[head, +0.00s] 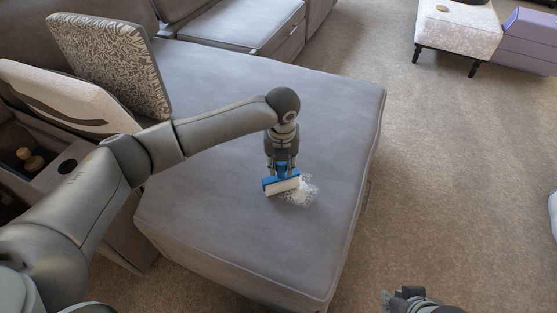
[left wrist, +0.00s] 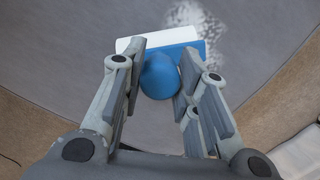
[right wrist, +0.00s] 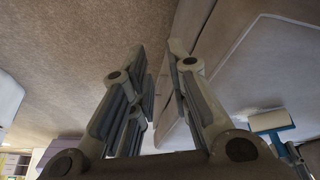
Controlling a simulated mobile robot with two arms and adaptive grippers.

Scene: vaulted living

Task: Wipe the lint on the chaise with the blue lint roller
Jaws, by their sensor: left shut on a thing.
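The grey chaise (head: 200,225) fills the middle of the head view. A patch of white lint (head: 304,191) lies on its seat. My left gripper (head: 282,163) points down and is shut on the handle of the blue lint roller (head: 268,183). The roller's white cylinder is at or just above the chaise, at the left edge of the lint; contact cannot be told. The left wrist view shows the roller's round blue handle end (left wrist: 160,76) between the fingers, with lint (left wrist: 205,30) beyond. My right gripper (right wrist: 158,68) is open and empty, low beside the chaise.
Two cushions, one patterned (head: 112,62) and one white (head: 60,95), lean at the chaise's left. A console with a cup holder (head: 67,167) is at the left. A pale ottoman (head: 458,30) and a purple box (head: 527,40) stand far right. Carpet (head: 450,170) right of the chaise is clear.

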